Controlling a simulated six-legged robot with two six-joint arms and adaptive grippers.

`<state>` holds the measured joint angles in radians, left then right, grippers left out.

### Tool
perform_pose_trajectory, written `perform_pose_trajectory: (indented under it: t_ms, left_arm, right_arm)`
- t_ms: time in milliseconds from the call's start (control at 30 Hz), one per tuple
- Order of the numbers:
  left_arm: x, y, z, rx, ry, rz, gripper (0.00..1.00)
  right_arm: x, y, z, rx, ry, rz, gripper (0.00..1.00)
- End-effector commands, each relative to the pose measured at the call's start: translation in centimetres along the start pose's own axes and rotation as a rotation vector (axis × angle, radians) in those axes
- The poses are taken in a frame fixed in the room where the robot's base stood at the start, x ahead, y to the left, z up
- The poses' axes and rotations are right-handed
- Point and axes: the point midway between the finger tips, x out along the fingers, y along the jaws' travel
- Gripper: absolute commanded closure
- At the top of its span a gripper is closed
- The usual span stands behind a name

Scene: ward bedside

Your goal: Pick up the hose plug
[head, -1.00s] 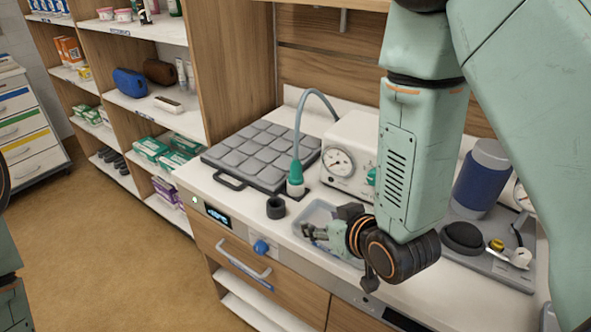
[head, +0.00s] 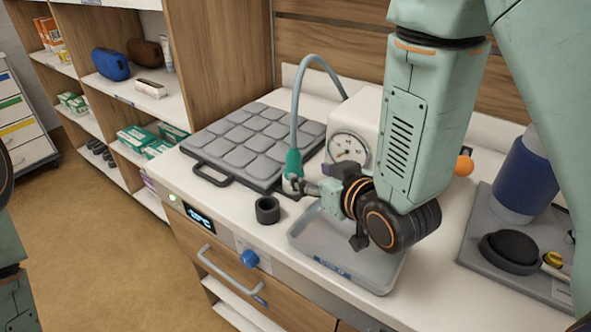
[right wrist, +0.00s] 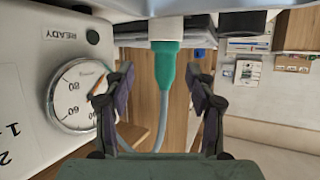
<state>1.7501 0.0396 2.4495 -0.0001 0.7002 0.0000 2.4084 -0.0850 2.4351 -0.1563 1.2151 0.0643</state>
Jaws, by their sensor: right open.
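The hose plug (head: 293,163) is teal green with a pale base, and it stands upright on the counter beside the padded mat. A grey hose (head: 297,105) rises from its top and arches back towards the white gauge unit. My right gripper (head: 298,184) is at the plug's right, low down, and hides part of its base. In the right wrist view the plug (right wrist: 165,66) sits between the two open fingers (right wrist: 160,80), with a gap visible on both sides. My left gripper is out of view; only parts of my left arm show at the left edge.
A black ring-shaped socket (head: 267,210) stands in front of the plug. A clear tray (head: 375,275) lies under my right wrist. The gauge unit (head: 350,125) is close behind, and the padded mat (head: 225,175) is to the left. A grey board (head: 480,255) holds items at right.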

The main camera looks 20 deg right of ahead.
Motion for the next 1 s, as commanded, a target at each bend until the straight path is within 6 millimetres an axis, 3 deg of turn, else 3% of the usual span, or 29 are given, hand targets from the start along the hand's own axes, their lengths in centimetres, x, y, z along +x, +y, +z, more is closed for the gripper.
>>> perform_pose_trajectory:
  t_ms: [333, 600, 933, 1000]
  left_arm:
    - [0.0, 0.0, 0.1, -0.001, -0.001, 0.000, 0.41]
    - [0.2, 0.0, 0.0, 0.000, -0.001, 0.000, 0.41]
    - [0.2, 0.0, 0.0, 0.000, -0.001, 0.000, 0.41]
    - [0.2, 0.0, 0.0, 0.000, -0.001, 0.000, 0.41]
  right_arm:
    - [3.0, -0.4, -0.3, -0.003, 0.002, -0.001, 0.44]
    - [6.8, -0.3, -0.9, -0.002, 0.001, -0.001, 0.44]
    - [7.7, -0.2, -1.0, -0.002, 0.000, 0.000, 0.44]
    - [7.7, -0.1, -1.1, -0.002, 0.000, 0.000, 0.49]
